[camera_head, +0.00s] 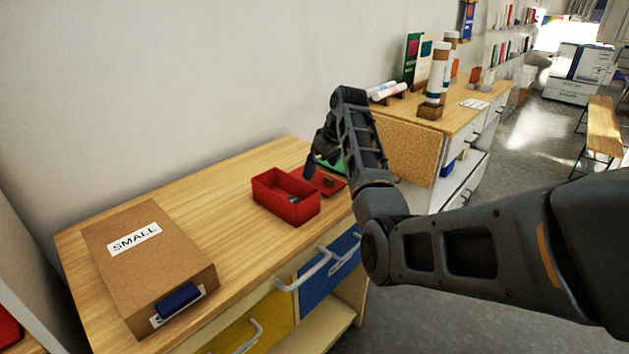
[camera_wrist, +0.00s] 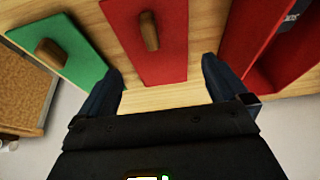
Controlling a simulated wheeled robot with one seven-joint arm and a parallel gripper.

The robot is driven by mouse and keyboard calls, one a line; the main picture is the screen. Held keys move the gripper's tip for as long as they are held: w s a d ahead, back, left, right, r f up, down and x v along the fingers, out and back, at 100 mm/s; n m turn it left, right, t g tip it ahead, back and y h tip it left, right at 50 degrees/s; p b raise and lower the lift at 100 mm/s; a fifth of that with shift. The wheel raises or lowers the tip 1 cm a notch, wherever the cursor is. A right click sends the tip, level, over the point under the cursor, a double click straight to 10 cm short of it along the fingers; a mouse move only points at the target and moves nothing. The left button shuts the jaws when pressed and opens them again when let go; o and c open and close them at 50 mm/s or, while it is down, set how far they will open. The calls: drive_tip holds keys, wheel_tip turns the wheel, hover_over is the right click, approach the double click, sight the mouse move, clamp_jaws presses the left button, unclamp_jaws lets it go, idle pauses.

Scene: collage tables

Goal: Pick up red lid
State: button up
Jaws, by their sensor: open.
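The red lid (camera_wrist: 168,62) is a flat red rectangle with a brown wooden knob (camera_wrist: 149,31). It lies on the wooden table top, and part of it shows in the head view (camera_head: 331,185) beside the red box. My gripper (camera_wrist: 163,86) is open and empty in the wrist view, with its two fingers apart at either side of the lid's near end. In the head view my gripper (camera_head: 314,165) is over the table's far right part and hides some of the lids. I cannot tell the gripper's exact height above the lid.
An open red box (camera_head: 289,207) holding something small stands left of the lid; it also shows in the wrist view (camera_wrist: 262,70). A green lid (camera_wrist: 60,45) with a knob lies on the lid's other side. A cardboard box marked SMALL (camera_head: 130,270) stands at the left.

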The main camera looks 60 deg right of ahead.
sight(316, 179)
drive_tip(key=shift+x, duration=2.25)
drive_tip(key=shift+d, duration=0.1)
drive_tip(key=c, duration=0.8)
